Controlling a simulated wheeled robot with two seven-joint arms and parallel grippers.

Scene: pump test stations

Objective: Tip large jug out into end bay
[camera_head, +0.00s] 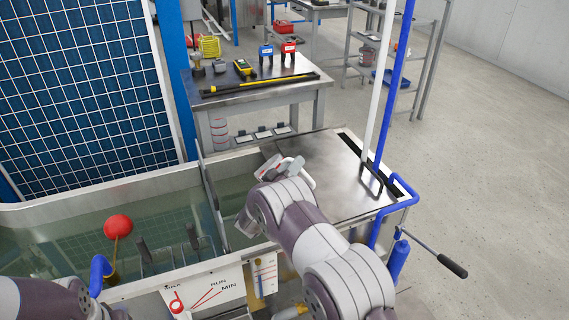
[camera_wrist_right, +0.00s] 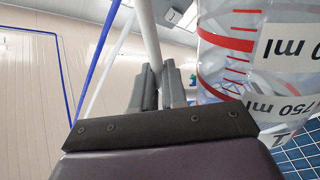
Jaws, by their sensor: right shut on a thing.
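The large jug is clear with red marks and a "750 ml" label, and fills the right of the right wrist view (camera_wrist_right: 235,50). In the head view only a small pale part of it (camera_head: 290,165) shows beyond my right wrist. My right gripper (camera_wrist_right: 160,88) is shut on a white bar, apparently the jug's handle (camera_wrist_right: 148,40). In the head view the gripper (camera_head: 275,172) is over the right end of the tank, largely hidden by my arm. The end bay (camera_head: 237,205) is the water-filled compartment right of the divider (camera_head: 212,195). My left gripper is not in view.
A flat metal cover (camera_head: 325,175) lies right of the bay, with white (camera_head: 382,90) and blue (camera_head: 397,90) poles rising at its right edge. A red float (camera_head: 118,226) sits in the left compartment. A bench with tools (camera_head: 262,95) stands behind.

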